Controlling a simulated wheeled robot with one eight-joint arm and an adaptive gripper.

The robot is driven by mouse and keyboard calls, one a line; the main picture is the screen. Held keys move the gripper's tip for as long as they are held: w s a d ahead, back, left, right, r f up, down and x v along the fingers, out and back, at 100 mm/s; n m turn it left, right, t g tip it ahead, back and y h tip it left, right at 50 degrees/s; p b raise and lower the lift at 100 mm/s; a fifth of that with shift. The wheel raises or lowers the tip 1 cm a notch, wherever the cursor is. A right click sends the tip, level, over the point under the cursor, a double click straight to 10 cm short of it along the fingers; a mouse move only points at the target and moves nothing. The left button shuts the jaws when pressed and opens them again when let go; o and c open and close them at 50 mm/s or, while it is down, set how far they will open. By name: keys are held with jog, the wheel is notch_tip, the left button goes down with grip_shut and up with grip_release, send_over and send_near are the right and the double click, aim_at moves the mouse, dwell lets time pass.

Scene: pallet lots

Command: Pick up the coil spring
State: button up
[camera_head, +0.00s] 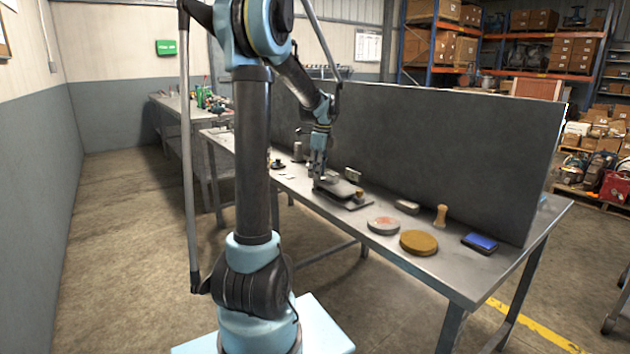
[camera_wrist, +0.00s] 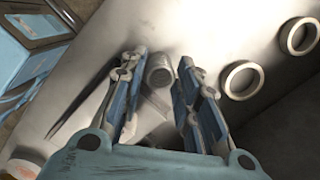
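The coil spring (camera_wrist: 159,73) shows in the wrist view as a short grey ridged cylinder. It lies between the two fingertips of my gripper (camera_wrist: 160,62), nearer the tips than the palm. The fingers stand apart, with a narrow gap visible on each side of the spring, so the gripper looks open and not closed on it. In the head view my gripper (camera_head: 318,172) points down low over the metal workbench (camera_head: 440,272). I cannot make out the spring there.
Two pale rings (camera_wrist: 241,80) lie right of the gripper in the wrist view. In the head view a dark device (camera_head: 336,188), a round tin (camera_head: 383,226), a brown disc (camera_head: 419,242), a wooden stamp (camera_head: 441,216) and a blue pad (camera_head: 480,242) sit rightward. A grey panel (camera_head: 440,150) stands behind.

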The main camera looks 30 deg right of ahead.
jog(key=shift+w+a+f, duration=0.1)
jog(key=shift+w+f, duration=0.1)
jog(key=shift+f, duration=1.25)
jog(key=c, duration=0.7)
jog(key=shift+r, duration=0.15)
